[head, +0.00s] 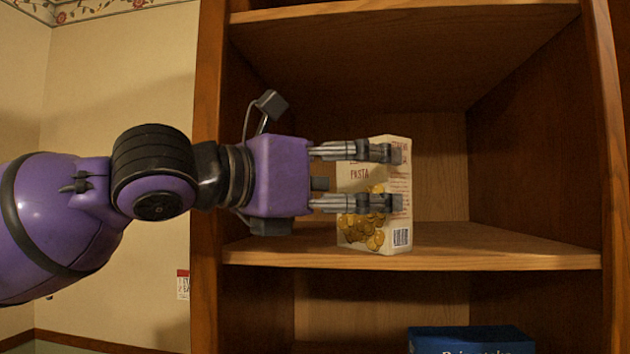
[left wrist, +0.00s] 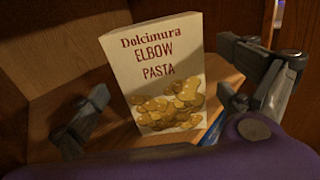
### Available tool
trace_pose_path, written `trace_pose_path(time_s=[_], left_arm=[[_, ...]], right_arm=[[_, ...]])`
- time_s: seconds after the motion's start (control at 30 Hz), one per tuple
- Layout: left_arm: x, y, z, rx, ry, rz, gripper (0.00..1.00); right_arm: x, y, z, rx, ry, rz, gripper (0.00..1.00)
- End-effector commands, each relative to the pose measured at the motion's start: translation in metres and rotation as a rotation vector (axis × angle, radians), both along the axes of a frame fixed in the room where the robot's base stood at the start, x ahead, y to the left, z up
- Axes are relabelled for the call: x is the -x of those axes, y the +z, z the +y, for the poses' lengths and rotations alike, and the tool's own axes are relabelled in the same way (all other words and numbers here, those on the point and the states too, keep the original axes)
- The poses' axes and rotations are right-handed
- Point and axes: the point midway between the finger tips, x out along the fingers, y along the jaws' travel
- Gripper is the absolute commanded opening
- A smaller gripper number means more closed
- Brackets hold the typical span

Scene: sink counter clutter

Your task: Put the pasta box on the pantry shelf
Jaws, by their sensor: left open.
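The pasta box (head: 358,225) is cream with red lettering and a picture of yellow pasta. It stands upright on the middle pantry shelf (head: 480,250), near the shelf's front edge. In the left wrist view the pasta box (left wrist: 160,75) shows its front face, marked elbow pasta. My left gripper (head: 400,178) is open, with its two fingers in front of the box in the head view. In the left wrist view the left gripper's fingers (left wrist: 165,118) are spread on either side of the box, with gaps beside it. My right gripper is not in view.
The wooden cabinet has an upper shelf (head: 400,20) above the box and a side post (head: 207,200) at left. A blue box (head: 470,338) sits in the lower compartment. The middle shelf is clear to the right of the pasta box.

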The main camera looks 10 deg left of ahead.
Motion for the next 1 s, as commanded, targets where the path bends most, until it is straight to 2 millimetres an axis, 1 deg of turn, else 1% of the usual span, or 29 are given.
trace_pose_path(time_s=[0.03,0.2,0.4,0.63,1.0], left_arm=[[0.007,0.0,0.01,-0.001,0.007,-0.001,0.97],[0.031,0.0,0.034,-0.001,0.007,0.0,0.97],[0.05,0.0,0.052,-0.001,0.004,0.001,0.97],[0.059,0.0,0.059,0.001,0.0,0.001,0.97],[0.06,0.0,0.059,0.001,0.0,0.001,0.97]], right_arm=[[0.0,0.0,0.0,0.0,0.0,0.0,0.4],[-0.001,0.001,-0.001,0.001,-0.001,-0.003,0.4],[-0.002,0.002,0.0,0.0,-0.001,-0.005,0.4],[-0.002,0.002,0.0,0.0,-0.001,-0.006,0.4],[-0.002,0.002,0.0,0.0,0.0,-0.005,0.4]])
